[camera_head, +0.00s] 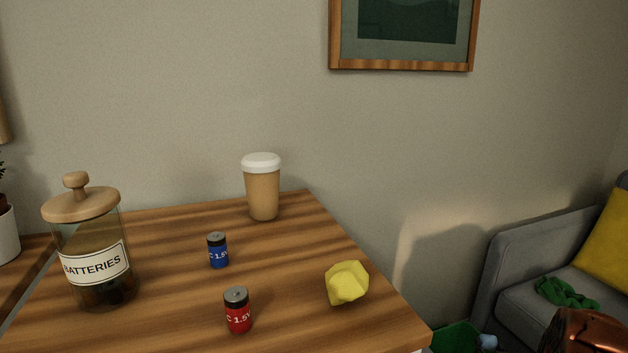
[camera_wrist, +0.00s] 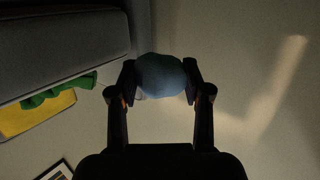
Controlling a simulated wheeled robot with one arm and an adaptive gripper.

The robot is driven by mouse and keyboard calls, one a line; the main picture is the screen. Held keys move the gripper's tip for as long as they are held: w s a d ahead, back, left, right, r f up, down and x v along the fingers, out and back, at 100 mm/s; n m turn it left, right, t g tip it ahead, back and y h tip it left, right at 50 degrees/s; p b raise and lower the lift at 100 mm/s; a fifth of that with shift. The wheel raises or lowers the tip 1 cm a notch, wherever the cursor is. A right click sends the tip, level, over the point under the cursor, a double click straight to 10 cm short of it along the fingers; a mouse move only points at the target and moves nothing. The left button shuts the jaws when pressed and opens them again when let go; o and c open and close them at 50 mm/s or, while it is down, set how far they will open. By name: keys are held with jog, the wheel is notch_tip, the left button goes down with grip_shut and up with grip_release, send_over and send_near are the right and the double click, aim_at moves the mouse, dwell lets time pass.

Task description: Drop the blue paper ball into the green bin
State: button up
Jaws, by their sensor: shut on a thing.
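The blue paper ball (camera_wrist: 160,76) is pinched between the two dark fingers of my gripper (camera_wrist: 160,72) in the wrist view. A small pale-blue patch (camera_head: 487,341) at the bottom edge of the head view looks like the same ball. The green bin (camera_head: 455,338) shows only in part in the head view, low beside the desk and just left of that patch. Its lower part is cut off, and the desk corner is close by it. I cannot tell the ball's height over the bin. The bin does not show clearly in the wrist view.
The wooden desk (camera_head: 170,315) bears a batteries jar (camera_head: 95,265), blue battery (camera_head: 218,250), red battery (camera_head: 238,311), paper cup (camera_head: 263,190) and yellow paper ball (camera_head: 347,283). A grey sofa (camera_head: 515,250) with a green cloth (camera_head: 565,292) and yellow cushion (camera_head: 606,245) stands right.

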notch_tip(320, 180, down, 6)
jog(key=shift+r+b, duration=0.1)
jog(key=shift+b, duration=1.15)
jog(key=o, duration=0.8)
jog(key=shift+r, duration=0.1)
jog(key=shift+r, duration=4.95)
